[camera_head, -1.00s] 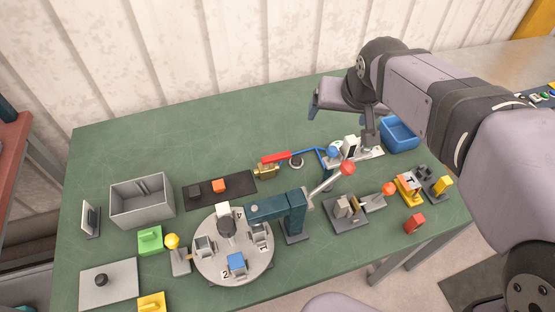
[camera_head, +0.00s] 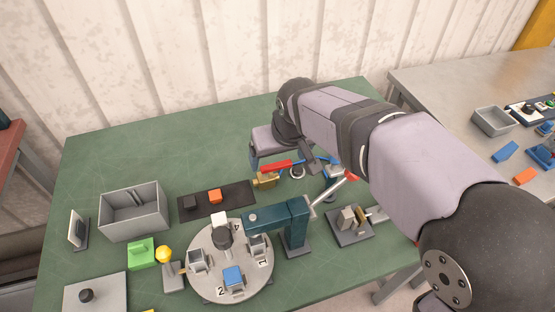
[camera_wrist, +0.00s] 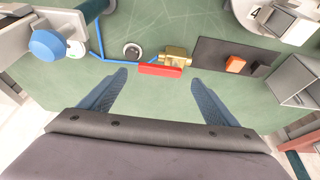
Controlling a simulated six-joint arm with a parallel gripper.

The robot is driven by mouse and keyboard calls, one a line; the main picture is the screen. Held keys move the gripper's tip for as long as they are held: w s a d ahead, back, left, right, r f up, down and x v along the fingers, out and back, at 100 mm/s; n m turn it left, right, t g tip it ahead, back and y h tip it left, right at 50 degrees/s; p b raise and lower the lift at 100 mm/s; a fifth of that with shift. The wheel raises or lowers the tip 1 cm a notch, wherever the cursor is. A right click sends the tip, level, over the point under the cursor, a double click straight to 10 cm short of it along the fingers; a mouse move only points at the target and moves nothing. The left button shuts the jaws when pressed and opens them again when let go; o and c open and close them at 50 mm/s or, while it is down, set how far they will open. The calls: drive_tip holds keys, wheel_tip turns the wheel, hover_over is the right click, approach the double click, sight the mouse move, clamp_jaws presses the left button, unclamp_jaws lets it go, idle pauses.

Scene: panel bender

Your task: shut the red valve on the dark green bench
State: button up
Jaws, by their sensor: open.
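The red valve is a brass body (camera_head: 264,181) with a red lever (camera_head: 276,167), on the dark green bench (camera_head: 160,150). In the wrist view the red lever (camera_wrist: 160,69) lies roughly in line with the blue line, in front of the brass body (camera_wrist: 177,57). My gripper (camera_wrist: 158,77) is open and empty. Its two dark blue fingers point toward the valve, one on each side of the lever, apart from it in the picture. In the head view my gripper (camera_head: 284,161) hangs just behind and above the valve and partly overlaps it.
A black strip (camera_head: 232,197) with an orange block lies left of the valve. A round dial plate (camera_head: 215,288) and a teal press (camera_head: 288,215) stand in front. A thin blue line (camera_wrist: 102,40) runs to a blue knob (camera_wrist: 47,45). The back of the bench is clear.

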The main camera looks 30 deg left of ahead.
sight(276, 165)
drive_tip(key=shift+x, duration=1.7)
drive_tip(key=shift+c, duration=0.4)
drive_tip(key=c, duration=1.4)
